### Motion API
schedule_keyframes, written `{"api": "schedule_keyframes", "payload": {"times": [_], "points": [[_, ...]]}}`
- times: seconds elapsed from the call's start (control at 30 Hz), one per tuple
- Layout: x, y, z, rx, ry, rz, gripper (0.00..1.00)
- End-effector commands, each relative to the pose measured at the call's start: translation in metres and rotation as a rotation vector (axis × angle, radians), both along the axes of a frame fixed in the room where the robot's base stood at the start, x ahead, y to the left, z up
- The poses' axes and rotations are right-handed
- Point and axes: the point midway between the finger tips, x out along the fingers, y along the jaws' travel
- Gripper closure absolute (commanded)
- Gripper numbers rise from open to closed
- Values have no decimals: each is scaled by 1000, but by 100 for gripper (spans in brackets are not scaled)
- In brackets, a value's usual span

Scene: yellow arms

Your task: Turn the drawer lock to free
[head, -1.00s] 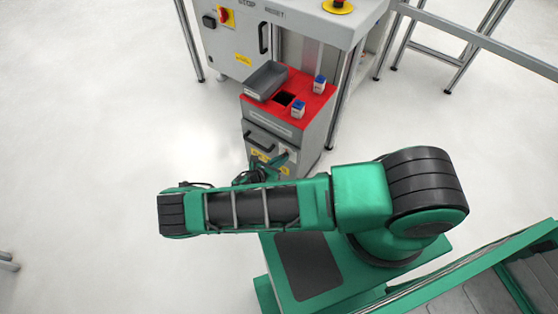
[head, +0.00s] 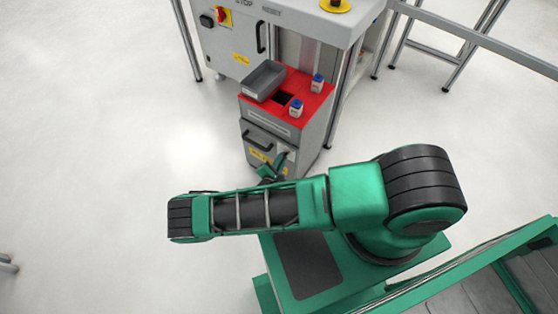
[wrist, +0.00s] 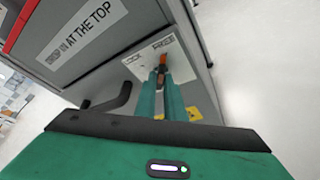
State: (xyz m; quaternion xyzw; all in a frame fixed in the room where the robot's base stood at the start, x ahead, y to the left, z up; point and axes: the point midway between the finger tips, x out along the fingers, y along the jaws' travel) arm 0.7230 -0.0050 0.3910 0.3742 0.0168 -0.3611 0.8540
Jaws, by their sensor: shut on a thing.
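The drawer lock is a small knob with an orange end (wrist: 163,61) on a pale plate (wrist: 190,68) on the cabinet front. The plate carries the words LOCK at left and FREE at right in the wrist view. The orange end lies just below the word FREE. My gripper (wrist: 161,80) is shut on the knob, with its green fingers on either side, hiding part of it. In the head view my gripper (head: 279,163) is at the front of the drawer cabinet (head: 262,128); my arm hides part of that front and the lock cannot be made out.
A dark drawer handle (wrist: 112,103) is left of my fingers in the wrist view. The cabinet's red top (head: 318,97) bears a grey tray (head: 264,80) and two small bottles (head: 296,108). A larger grey machine (head: 232,48) stands behind. Floor at left is clear.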

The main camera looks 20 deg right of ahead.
Motion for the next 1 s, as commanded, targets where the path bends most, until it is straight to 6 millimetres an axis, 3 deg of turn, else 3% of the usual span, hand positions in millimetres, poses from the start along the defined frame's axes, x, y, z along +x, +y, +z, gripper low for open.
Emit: {"api": "schedule_keyframes", "payload": {"times": [0.8, 0.9, 1.0], "points": [[-3, -6, -2, 66, -96, -10, 100], [-3, -6, -1, 67, -97, -9, 72], [-3, -4, -1, 68, -97, -7, 72]]}}
